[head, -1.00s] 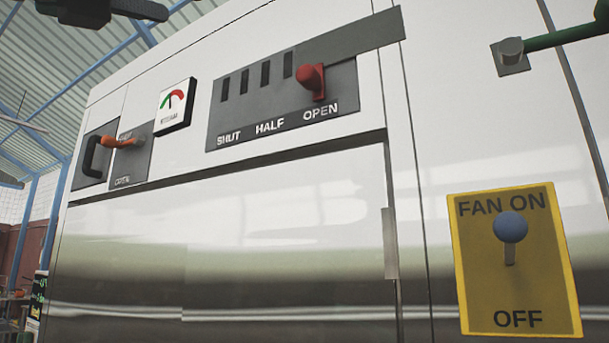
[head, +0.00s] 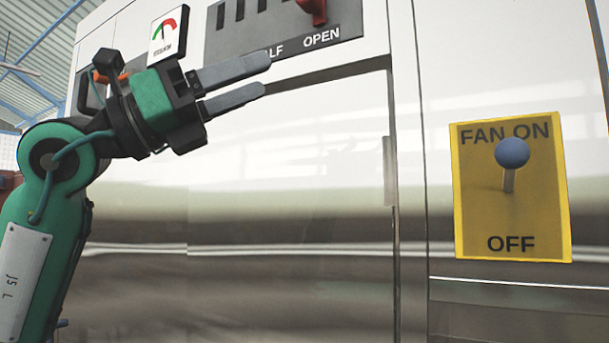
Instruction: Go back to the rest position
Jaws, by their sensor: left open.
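My left gripper (head: 266,76) is in the upper left of the head view, its arm coming up from the lower left. Its two grey fingers are open, apart and empty, pointing right in front of the white machine (head: 290,160). It appears just below the slotted lever plate (head: 345,22) and hides part of its lettering. The red lever (head: 316,10) on that plate is above the word OPEN and is cut by the top edge. My right gripper is out of view.
A yellow fan switch panel (head: 478,215) is on the right, its blue-knobbed lever (head: 512,153) standing up toward FAN ON. A dial gauge (head: 167,36) is at the upper left. An orange handle (head: 104,77) is partly hidden behind my left arm.

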